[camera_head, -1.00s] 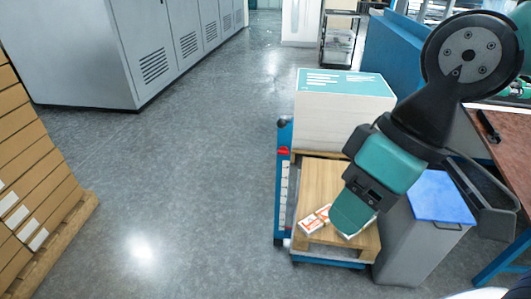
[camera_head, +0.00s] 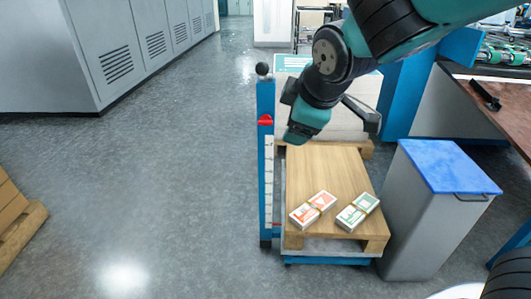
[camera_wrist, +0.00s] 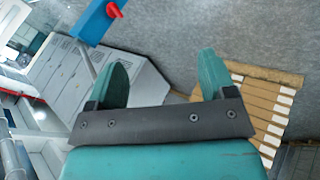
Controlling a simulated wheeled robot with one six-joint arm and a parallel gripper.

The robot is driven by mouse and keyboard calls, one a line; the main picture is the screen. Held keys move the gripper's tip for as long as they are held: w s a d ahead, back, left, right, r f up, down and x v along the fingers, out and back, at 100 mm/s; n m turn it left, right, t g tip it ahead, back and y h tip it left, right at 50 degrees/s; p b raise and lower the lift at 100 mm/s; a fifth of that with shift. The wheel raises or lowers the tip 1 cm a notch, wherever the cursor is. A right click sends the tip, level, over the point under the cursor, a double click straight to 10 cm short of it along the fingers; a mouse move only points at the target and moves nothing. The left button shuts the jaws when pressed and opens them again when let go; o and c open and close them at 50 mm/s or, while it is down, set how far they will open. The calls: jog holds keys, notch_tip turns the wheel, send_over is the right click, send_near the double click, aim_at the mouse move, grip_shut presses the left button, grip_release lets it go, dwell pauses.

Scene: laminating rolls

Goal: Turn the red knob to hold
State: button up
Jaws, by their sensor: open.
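The red knob (camera_head: 265,121) sits on the side of a blue upright post (camera_head: 266,165) at the left of a trolley. In the wrist view the red knob (camera_wrist: 115,10) shows at the top, on the blue post (camera_wrist: 88,22), beyond and left of my fingers. My gripper (camera_head: 296,135) is to the right of the knob in the head view, apart from it. In the wrist view my gripper (camera_wrist: 162,72) has its two teal fingers spread, with nothing between them.
The trolley carries a wooden board (camera_head: 325,172) with two banded stacks, one orange-marked (camera_head: 313,209) and one green-marked (camera_head: 358,211). A large carton (camera_head: 345,115) stands behind. A grey bin with a blue lid (camera_head: 447,165) stands right.

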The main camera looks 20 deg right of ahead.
jog(key=w+d+f+n+t+h+b, duration=0.2)
jog(key=w+f+n+t+h+b, duration=0.15)
jog(key=w+f+b, duration=0.6)
jog(key=n+t+h+b, duration=0.4)
jog(key=n+t+b, duration=0.7)
jog(key=n+b, duration=0.6)
send_near(265, 121)
jog(key=shift+m+g, duration=0.25)
jog(key=shift+m, duration=0.3)
jog(key=p+x, duration=0.2)
jog(key=p, duration=0.2)
jog(key=p+x, duration=0.2)
jog(key=p, duration=0.2)
jog(key=p+x, duration=0.2)
jog(key=p, duration=0.2)
jog(key=shift+w+d+r, duration=0.1)
jog(key=shift+w+r, duration=0.15)
jog(key=shift+r, duration=0.15)
jog(key=shift+f+x, duration=0.15)
jog(key=shift+x, duration=0.65)
jog(key=shift+f+x, duration=0.15)
jog(key=shift+x, duration=0.6)
jog(key=shift+w, duration=0.15)
